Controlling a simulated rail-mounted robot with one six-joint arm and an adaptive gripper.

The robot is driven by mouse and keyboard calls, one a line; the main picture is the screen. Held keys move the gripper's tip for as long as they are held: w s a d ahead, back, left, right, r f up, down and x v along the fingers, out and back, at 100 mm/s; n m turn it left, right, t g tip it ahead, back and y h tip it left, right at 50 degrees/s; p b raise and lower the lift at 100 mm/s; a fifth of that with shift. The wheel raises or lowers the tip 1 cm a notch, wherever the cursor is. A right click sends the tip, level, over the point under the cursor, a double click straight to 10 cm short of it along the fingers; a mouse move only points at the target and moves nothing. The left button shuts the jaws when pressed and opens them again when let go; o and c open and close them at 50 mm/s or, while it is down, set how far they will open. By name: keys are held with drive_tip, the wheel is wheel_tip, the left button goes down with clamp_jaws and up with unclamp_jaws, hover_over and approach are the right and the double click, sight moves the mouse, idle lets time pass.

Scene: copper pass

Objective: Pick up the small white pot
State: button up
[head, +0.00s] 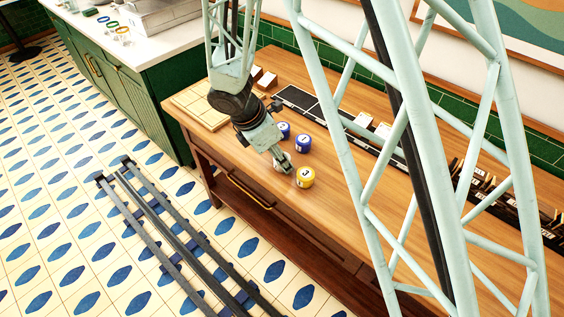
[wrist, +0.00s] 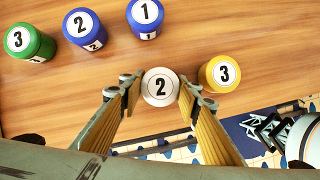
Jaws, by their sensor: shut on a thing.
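The small white pot (wrist: 160,86), its round top marked with a black 2, sits between the two fingertips of my gripper (wrist: 157,88) in the wrist view. The fingers are closed on its sides. In the head view my gripper (head: 283,163) is low over the wooden counter's front part, and the white pot is mostly hidden by the fingers there. I cannot tell whether it touches the counter.
A yellow pot marked 3 (wrist: 220,74) stands close beside the right finger. A blue pot marked 1 (wrist: 145,16), a darker blue pot marked 2 (wrist: 83,27) and a green pot marked 3 (wrist: 28,41) stand farther back. The counter (head: 345,205) has bare wood toward the front right.

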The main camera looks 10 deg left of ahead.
drive_tip(key=shift+r, duration=0.15)
drive_tip(key=shift+r+p, duration=0.45)
drive_tip(key=shift+r, duration=1.1)
drive_tip(key=shift+s+r, duration=0.15)
drive_tip(key=shift+s, duration=0.1)
drive_tip(key=s+r, duration=0.1)
drive_tip(key=s, duration=1.4)
drive_tip(key=shift+s+a+r, duration=0.15)
drive_tip(key=shift+s, duration=0.1)
drive_tip(key=shift+w, duration=0.1)
